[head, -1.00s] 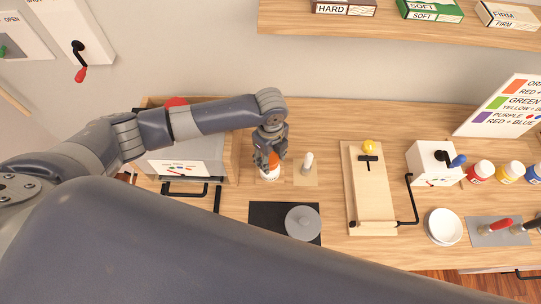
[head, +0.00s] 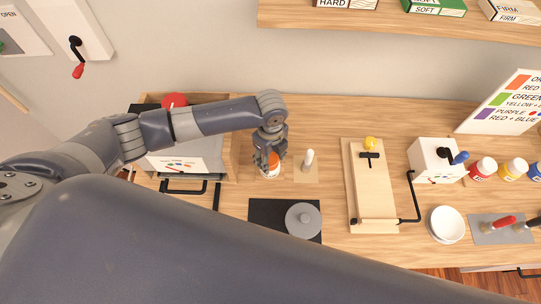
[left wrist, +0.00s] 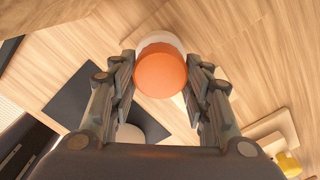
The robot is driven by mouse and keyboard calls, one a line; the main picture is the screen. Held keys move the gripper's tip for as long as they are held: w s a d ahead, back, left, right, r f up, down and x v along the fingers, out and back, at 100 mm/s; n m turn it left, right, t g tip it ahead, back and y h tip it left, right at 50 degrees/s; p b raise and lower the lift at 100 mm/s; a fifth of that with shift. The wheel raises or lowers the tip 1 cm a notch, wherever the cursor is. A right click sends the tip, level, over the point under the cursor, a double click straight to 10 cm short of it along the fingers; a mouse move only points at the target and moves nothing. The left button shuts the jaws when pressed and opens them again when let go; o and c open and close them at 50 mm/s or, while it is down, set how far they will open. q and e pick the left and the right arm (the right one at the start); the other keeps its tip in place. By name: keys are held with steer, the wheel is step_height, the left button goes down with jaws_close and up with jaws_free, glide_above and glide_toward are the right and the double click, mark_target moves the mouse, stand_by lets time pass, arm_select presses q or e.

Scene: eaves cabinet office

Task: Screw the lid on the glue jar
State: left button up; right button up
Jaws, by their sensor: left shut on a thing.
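The glue jar (head: 268,174) stands on the bench, pale and mostly hidden under the lid and fingers. In the left wrist view its whitish body (left wrist: 160,39) shows past the lid's far edge. The orange lid (left wrist: 160,73) is between the fingers of my left gripper (head: 268,160), which is shut on it. The lid is at the jar's mouth; I cannot tell whether it is seated or just above. It also shows in the head view (head: 274,160). My right gripper is not in view.
A white peg on a small wooden base (head: 308,160) stands close right of the jar. A dark mat (head: 262,212) with a grey round lid-like disc (head: 303,220) lies in front. A wooden board fixture (head: 370,190) and a white crank box (head: 432,160) are further right. An open drawer box (head: 232,150) is left.

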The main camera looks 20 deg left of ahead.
mark_target(270, 160)
arm_select(q)
steer(key=o, duration=1)
steer(key=shift+c, duration=0.2)
step_height(270, 160, up, 12)
